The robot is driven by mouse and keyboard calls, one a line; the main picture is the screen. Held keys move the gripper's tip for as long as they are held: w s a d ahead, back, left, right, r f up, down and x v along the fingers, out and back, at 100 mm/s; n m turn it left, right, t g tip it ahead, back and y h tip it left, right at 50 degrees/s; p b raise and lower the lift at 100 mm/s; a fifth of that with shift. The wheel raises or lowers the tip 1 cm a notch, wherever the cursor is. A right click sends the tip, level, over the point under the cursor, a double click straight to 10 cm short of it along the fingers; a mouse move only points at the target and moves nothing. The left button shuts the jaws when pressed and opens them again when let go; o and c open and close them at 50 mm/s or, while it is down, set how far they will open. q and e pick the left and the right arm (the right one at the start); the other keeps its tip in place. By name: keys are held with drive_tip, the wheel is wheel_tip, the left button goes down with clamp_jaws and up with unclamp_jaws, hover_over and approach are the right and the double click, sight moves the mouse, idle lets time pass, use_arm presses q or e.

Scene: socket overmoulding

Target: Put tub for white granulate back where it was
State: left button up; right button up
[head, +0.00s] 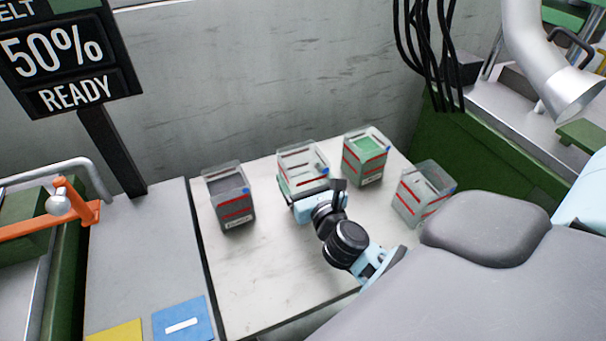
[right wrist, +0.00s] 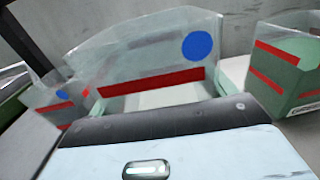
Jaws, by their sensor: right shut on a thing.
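A clear tub with whitish contents, red stripes and a blue dot (head: 302,158) is at the back middle of the pale worktop (head: 270,270). I take it as the tub for white granulate. My right gripper (head: 316,194) is at its near side and shut on it. The gripper hides its lower front, so I cannot tell whether its base touches the worktop. In the right wrist view the tub (right wrist: 145,55) rises upright just beyond the gripper body (right wrist: 165,140); the fingertips are hidden. My left gripper is not in view.
A dark-grey-filled tub (head: 230,198) stands to the left. A green-filled tub (head: 366,158) stands at the back right, and another pale tub (head: 424,192) stands at the right. The left front of the worktop is clear. A wall is behind.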

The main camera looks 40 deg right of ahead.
sight(302, 164)
drive_tip(key=w+d, duration=0.1)
drive_tip(key=w, duration=0.1)
drive_tip(key=w+d, duration=0.1)
drive_tip(key=w, duration=0.1)
drive_tip(key=shift+d+f, duration=0.2)
drive_tip(key=shift+d, duration=0.15)
drive_tip(key=shift+s+f+b, duration=0.1)
drive_tip(key=shift+f+b, duration=0.9)
drive_tip(key=shift+f, duration=0.9)
drive_tip(key=shift+r, duration=0.15)
drive_tip(key=o, duration=1.5)
drive_tip(key=shift+f, duration=0.2)
drive_tip(key=shift+r, duration=0.2)
drive_tip(key=v, duration=1.1)
drive_tip(key=shift+s+a+f, duration=0.1)
drive_tip(key=shift+s, duration=0.4)
